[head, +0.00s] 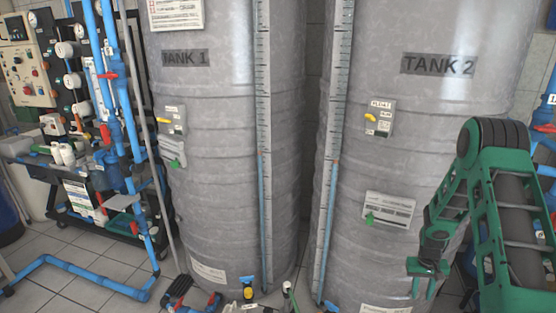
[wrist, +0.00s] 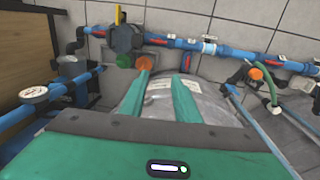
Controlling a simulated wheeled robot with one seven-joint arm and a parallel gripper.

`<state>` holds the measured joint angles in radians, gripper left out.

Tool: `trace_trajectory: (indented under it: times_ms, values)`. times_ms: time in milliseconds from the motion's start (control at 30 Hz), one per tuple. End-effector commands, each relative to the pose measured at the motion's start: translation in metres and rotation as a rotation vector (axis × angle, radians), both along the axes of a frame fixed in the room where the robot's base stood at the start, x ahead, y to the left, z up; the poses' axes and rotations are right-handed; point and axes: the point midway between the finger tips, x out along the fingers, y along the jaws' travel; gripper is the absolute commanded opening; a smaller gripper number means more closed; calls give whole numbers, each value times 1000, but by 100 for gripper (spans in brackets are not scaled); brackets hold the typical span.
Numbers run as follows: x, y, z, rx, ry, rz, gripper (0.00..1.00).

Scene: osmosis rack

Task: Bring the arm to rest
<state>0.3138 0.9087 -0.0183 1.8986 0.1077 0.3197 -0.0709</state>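My green and black arm (head: 505,215) is at the right of the head view, bent at a dark elbow joint near the top, in front of the tank marked TANK 2 (head: 440,110). My gripper (head: 423,292) hangs low at the arm's end. In the wrist view the two green fingers of my gripper (wrist: 160,92) stand apart with nothing held between them. Past the fingers is a pale rounded surface with a white label. I cannot tell how near the fingers are to it.
The tank marked TANK 1 (head: 225,130) stands at centre left. A rack with gauges and bottles (head: 75,130) and blue floor pipes (head: 85,272) are at the left. Tools lie low between the tanks.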

Motion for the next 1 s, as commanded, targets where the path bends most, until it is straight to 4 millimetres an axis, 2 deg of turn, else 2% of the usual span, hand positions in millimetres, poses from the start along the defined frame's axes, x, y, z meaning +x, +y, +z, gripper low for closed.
trace_trajectory:
  times_ms: [33,100,267,500,800,1000]
  values:
    - [-2,-1,25,-8,-5,-6,29]
    - [-8,-2,54,-14,-3,-16,29]
    - [-27,-3,117,-25,-4,-42,29]
    - [-69,3,202,-31,-5,-86,29]
    - [-137,20,288,-21,-14,-146,29]
    - [-190,38,331,1,-22,-184,29]
